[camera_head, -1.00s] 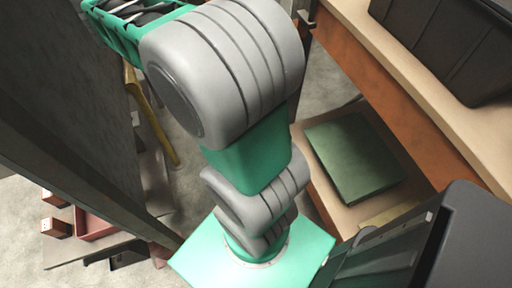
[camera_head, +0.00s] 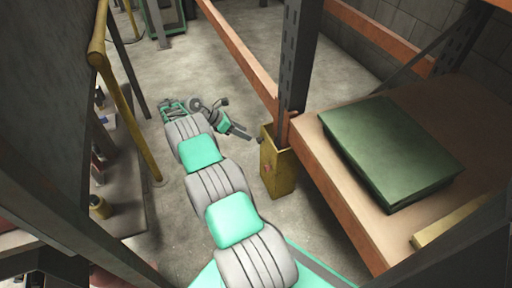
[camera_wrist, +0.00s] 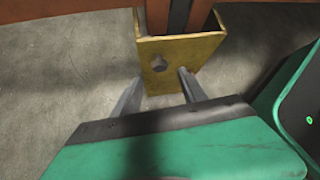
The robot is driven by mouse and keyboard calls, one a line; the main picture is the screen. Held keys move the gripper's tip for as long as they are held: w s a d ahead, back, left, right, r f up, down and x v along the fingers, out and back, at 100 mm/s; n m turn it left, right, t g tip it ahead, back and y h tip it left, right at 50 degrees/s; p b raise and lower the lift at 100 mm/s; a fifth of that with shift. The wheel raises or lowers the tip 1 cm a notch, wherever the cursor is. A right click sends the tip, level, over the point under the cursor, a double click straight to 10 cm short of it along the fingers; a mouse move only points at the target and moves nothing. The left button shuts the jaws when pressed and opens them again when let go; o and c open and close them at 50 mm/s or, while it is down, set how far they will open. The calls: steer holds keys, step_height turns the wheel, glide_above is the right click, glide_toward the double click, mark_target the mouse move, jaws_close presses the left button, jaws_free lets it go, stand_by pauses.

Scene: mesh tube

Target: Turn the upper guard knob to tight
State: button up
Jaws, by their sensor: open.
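A yellow post guard (camera_head: 283,178) wraps the foot of a dark rack upright. In the wrist view the guard (camera_wrist: 195,52) faces me, with one dark, faceted knob (camera_wrist: 159,63) on its front. I cannot tell from its look how tight the knob is. My gripper (camera_wrist: 160,76) is open and empty, its two grey fingers pointing at the guard on either side of the knob's line, seemingly short of it. In the head view my gripper (camera_head: 254,139) is small, just left of the guard's top. A small reddish spot (camera_head: 266,168) shows lower on the guard.
An orange-beamed rack shelf (camera_head: 410,230) holds a flat green box (camera_head: 390,150) at right. A yellow pipe rail (camera_head: 125,90) and a cluttered low shelf (camera_head: 120,205) stand at left. Concrete floor (camera_head: 235,65) is open between them.

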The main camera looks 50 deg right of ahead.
mark_target(257, 139)
steer(key=b+x, duration=0.2)
steer(key=x, duration=0.5)
steer(key=shift+s+d, duration=0.1)
steer(key=shift+c, duration=0.3)
jaws_close()
steer(key=shift+d+f, duration=0.1)
steer(key=shift+d, duration=0.05)
steer(key=shift+a, duration=0.2)
